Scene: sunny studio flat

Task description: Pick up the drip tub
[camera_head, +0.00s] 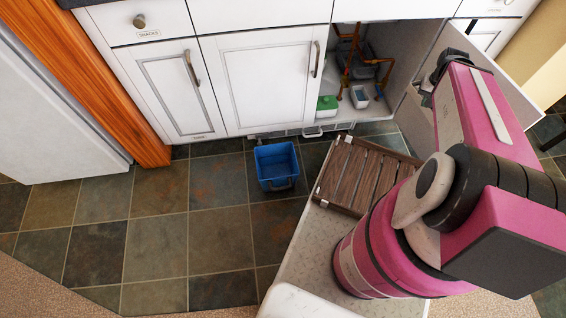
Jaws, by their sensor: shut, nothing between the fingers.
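A small pale grey open-topped tub (360,97), which looks like the drip tub, stands on the floor of the open sink cabinet below the copper-coloured pipes. It appears upright, and its inside is too small to make out. My gripper (427,88) shows only in part at the end of my pink arm, right of the tub and apart from it, near the open cabinet door. It is shut and empty. Its fingertips are mostly hidden by the wrist and are small in the picture.
A green and white container (327,106) stands left of the tub. Pipes (353,62) hang above. The open door (500,75) is beside my arm. A blue bucket (277,167) stands on the tiles. A slatted wooden rack (362,178) lies before the cabinet. Floor at left is clear.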

